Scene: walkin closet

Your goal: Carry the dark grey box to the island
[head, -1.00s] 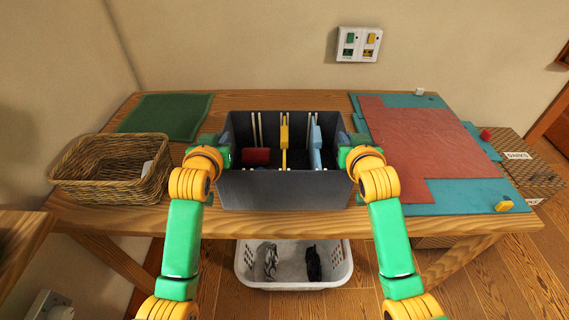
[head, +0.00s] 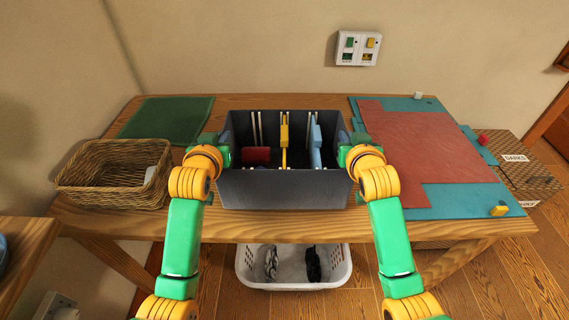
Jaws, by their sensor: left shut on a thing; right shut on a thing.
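The dark grey box (head: 284,190) is an open bin near the front edge of the wooden table (head: 300,102). Dividers stand inside it, with a red item (head: 256,155), a yellow item (head: 284,138) and a light blue item (head: 316,145). My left gripper (head: 223,151) is shut on its left side wall and my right gripper (head: 348,150) on its right side wall. The box is level; I cannot tell whether its underside clears the tabletop. No surface here is clearly the island; a wooden top (head: 25,240) shows at the lower left.
A wicker basket (head: 100,200) stands left of the box, with a green cloth (head: 170,118) behind it. A red mat (head: 425,150) lies on a teal mat (head: 465,198) at right. Below are a white laundry basket (head: 295,284) and open wooden floor (head: 500,270).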

